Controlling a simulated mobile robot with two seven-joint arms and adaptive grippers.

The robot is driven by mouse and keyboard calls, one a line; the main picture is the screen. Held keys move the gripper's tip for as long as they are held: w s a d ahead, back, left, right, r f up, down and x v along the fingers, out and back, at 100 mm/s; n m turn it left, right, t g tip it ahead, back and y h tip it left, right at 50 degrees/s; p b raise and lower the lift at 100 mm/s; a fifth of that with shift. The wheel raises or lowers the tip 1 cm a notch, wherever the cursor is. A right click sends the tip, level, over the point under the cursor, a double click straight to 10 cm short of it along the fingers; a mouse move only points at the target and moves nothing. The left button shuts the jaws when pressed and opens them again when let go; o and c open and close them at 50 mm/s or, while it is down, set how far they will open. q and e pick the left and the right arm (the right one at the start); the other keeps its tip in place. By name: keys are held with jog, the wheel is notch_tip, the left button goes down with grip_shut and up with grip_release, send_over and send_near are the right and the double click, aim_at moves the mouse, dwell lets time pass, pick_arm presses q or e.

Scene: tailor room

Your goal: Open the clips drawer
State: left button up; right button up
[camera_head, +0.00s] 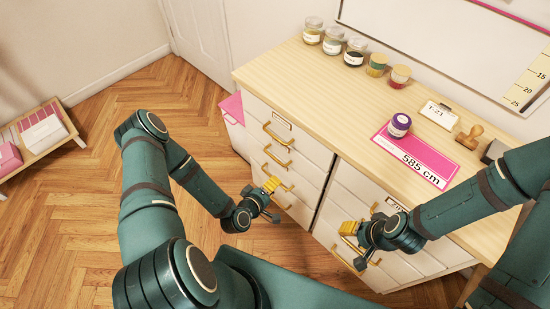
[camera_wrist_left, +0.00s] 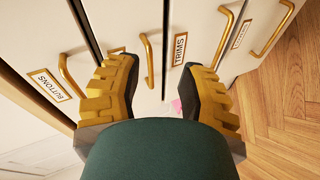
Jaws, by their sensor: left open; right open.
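A white drawer cabinet (camera_head: 305,180) with gold handles stands ahead; no label reading "clips" is legible. The drawers I see look shut. My left gripper (camera_head: 271,185) is open at the left column's lower drawers. In its wrist view the fingers (camera_wrist_left: 160,75) are spread, with a gold handle (camera_wrist_left: 149,60) in the gap between them; contact cannot be told. My right gripper (camera_head: 351,231) is open before the right column.
Several jars (camera_head: 355,52), a purple-lidded jar (camera_head: 399,125), a pink "585 cm" card (camera_head: 421,161), a T-21 sign (camera_head: 437,114) and a wooden stamp (camera_head: 469,136) are on the cabinet top. A low bench (camera_head: 38,150) stands far left. The wooden floor (camera_head: 100,215) between is clear.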

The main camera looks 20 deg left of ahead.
aim_at(275, 158)
pick_arm(q)
jog(key=w+a+f+n+t+y, duration=0.1)
jog(key=w, duration=0.3)
jog(key=w+a+n+t+y+b, duration=0.1)
jog(key=w, duration=0.3)
jog(key=w+a+f+n+y+b, duration=0.1)
jog(key=w+n, duration=0.1)
jog(key=w, duration=0.3)
jog(key=shift+a+f+t, duration=0.3)
jog(key=shift+a+t, duration=0.1)
jog(key=shift+o, duration=0.2)
jog(key=shift+s, duration=0.1)
grip_shut()
